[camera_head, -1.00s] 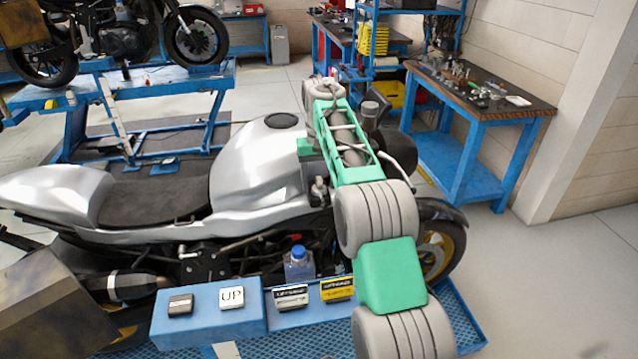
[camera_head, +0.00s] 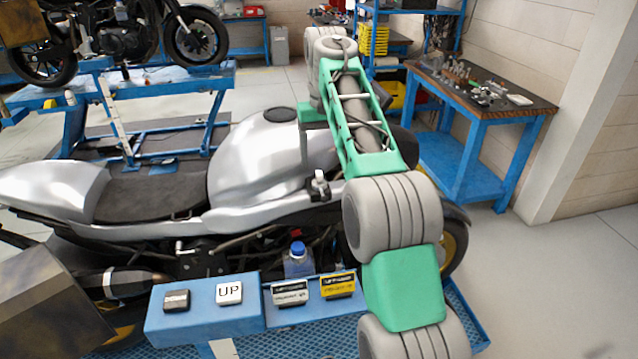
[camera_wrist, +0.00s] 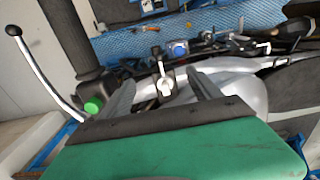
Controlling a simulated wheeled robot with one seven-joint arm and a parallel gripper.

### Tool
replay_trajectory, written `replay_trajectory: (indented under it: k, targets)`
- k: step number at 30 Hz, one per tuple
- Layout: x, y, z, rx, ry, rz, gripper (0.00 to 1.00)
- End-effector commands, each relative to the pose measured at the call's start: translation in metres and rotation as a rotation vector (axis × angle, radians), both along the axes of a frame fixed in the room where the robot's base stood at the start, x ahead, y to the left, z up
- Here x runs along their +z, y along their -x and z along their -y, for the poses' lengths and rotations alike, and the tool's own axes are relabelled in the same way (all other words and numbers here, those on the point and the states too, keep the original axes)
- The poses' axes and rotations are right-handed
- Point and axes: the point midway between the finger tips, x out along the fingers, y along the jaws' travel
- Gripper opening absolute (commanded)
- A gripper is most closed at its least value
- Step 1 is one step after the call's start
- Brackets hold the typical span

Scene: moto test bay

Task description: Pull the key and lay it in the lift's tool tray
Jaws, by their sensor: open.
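In the wrist view my gripper (camera_wrist: 161,77) is open, its two dark fingers apart with nothing held between them. A small silvery fitting with a pale lower end (camera_wrist: 164,80) shows between the fingertips, seemingly beyond them. It also shows on the motorcycle's near side in the head view (camera_head: 319,184). I cannot make out clearly whether it is the key. I cannot tell which part is the tool tray. My fingers are not discernible in the head view.
The silver motorcycle (camera_head: 255,165) fills the middle. A blue-capped bottle (camera_head: 298,260), an UP button (camera_head: 229,293) and labelled boxes (camera_head: 338,286) are by the ledge. A workbench (camera_head: 480,105) stands right.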

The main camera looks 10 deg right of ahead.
Motion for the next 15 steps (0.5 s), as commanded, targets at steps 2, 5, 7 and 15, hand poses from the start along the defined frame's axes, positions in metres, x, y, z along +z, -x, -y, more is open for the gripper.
replay_trajectory:
  k: [2,5,7,15]
  targets:
    - [0.001,0.020,0.000,0.000,0.000,0.003,0.73]
    - [0.012,0.043,0.000,0.000,0.000,0.003,0.73]
    - [0.019,0.057,0.000,0.000,0.000,0.003,0.73]
    - [0.035,0.085,0.000,0.000,0.000,-0.001,0.73]
